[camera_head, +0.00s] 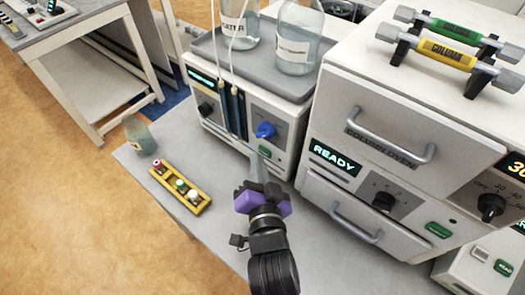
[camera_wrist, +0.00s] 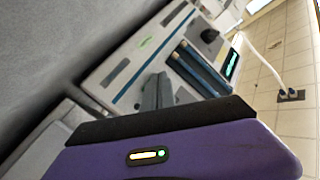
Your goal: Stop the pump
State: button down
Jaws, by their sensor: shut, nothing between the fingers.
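The pump (camera_head: 222,118) is a white box with a lit display, a black knob (camera_head: 205,108), a blue knob (camera_head: 265,130) and a green button (camera_head: 264,151) on its front. My gripper (camera_head: 257,166) is shut and empty, with its fingertips close in front of the pump's lower right front, just below the green button. Whether they touch it I cannot tell. In the wrist view the pump front (camera_wrist: 125,70) appears tilted, with its black knob (camera_wrist: 209,36) and display (camera_wrist: 231,65) beyond the fingers (camera_wrist: 158,90). The blue knob is not visible there.
A grey tray (camera_head: 215,75) with two bottles tops the pump. The column oven (camera_head: 340,100), with a READY display, stands close on the right. A vial rack (camera_head: 180,190) and a small bottle (camera_head: 140,134) lie left on the bench. Bench in front is clear.

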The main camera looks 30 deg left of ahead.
jog(key=shift+s, duration=0.25)
jog(key=shift+s, duration=0.1)
jog(key=shift+s+a+f+b, duration=0.15)
jog(key=shift+s+b, duration=0.4)
jog(key=shift+s, duration=0.85)
jog(key=shift+s+a+r+b, duration=0.1)
jog(key=shift+s+b, duration=0.45)
jog(key=shift+s, duration=1)
